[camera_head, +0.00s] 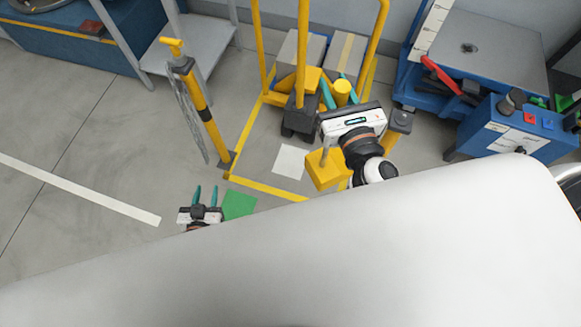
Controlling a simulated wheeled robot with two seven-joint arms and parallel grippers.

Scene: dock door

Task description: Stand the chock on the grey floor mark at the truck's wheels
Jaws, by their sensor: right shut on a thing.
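My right gripper (343,92) points away over the yellow-lined bay. Its teal fingers are closed on a yellow rounded piece, seemingly the chock (342,92), whose lower part the gripper body hides. The pale grey floor mark (289,161) is bare, nearer to me and left of that gripper. The yellow truck (301,60) stands in the bay with its dark wheel end (297,121) just beyond the mark. My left gripper (206,192) is open and empty, low by a green floor patch (239,205).
A yellow-and-black post (198,95) stands left of the bay. A yellow block (324,171) shows beside my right wrist. A blue machine (510,130) is at the right. Grey boxes (345,55) sit behind the truck. Open floor lies left.

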